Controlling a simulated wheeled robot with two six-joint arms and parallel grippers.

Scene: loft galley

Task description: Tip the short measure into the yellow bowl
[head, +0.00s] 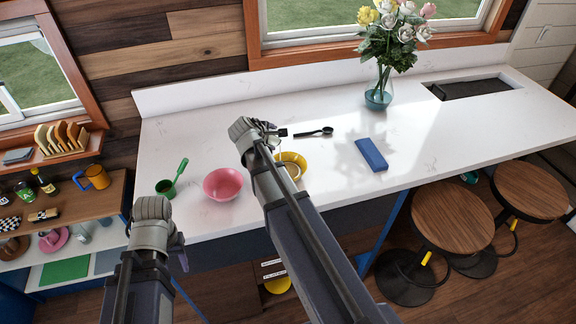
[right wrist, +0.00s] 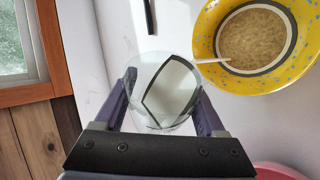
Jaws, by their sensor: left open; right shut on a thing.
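The yellow bowl (head: 298,160) stands on the white counter, partly hidden behind my right arm. The right wrist view shows the yellow speckled bowl (right wrist: 209,45) with pale tan contents and a thin white strip at its near side. My right gripper (right wrist: 163,88) is shut on a clear, round glass vessel (right wrist: 150,75), which I take as the short measure. It is beside the bowl; its contents and exact tilt are unclear. In the head view my right gripper (head: 268,130) is over the counter. My left gripper (head: 153,210) is open and empty, near the counter's front left.
A pink bowl (head: 223,184) and a green long-handled cup (head: 167,187) stand left of the yellow bowl. A black spoon (head: 315,132) lies behind it. A blue block (head: 371,154) and a flower vase (head: 378,97) stand right, with clear counter between.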

